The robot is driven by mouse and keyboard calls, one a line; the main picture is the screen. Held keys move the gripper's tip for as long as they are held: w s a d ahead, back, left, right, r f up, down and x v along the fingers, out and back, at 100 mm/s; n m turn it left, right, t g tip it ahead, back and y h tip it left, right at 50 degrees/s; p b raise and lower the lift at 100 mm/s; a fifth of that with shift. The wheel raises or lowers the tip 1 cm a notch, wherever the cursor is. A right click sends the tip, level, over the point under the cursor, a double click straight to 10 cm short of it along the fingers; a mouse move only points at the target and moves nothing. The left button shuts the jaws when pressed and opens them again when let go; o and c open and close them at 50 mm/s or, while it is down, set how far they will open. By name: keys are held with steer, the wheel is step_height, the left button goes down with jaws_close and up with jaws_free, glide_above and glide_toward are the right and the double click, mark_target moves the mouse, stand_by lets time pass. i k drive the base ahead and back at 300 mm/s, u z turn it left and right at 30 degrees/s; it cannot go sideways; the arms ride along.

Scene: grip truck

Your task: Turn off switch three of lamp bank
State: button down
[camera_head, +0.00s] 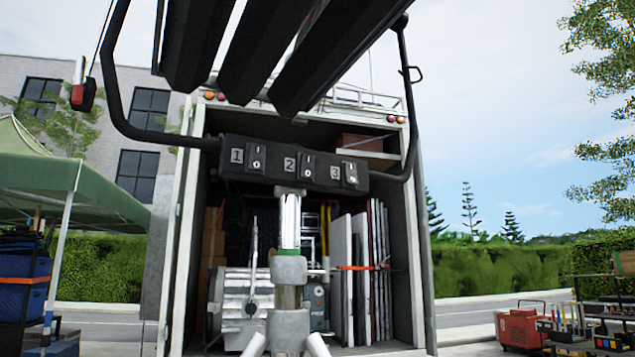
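The lamp bank's black switch box (222,160) hangs across the middle of the view, tilted slightly down to the right. It carries three rocker switches beside the labels 1, 2 and 3. Switch one (256,157) is at the left and switch two (307,166) is in the middle. Switch three (350,173) is at the right end, just right of its label. The rockers are too small to tell surely which way each is pressed. Dark lamp bars (265,50) slant above the box, their tops cut off by the frame. My gripper is not in view.
A metal stand (290,220) rises below the switch box. A black tubular frame (118,100) bends around both sides. Behind is an open truck (420,270) holding panels and equipment. A green canopy (75,180) is at the left, and a red machine (520,328) at the lower right.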

mark_target(351, 177)
steer(key=u, duration=1.2)
steer(key=k, duration=0.95)
steer(key=z, duration=0.75)
steer(key=i, duration=1)
steer(key=z, duration=0.05)
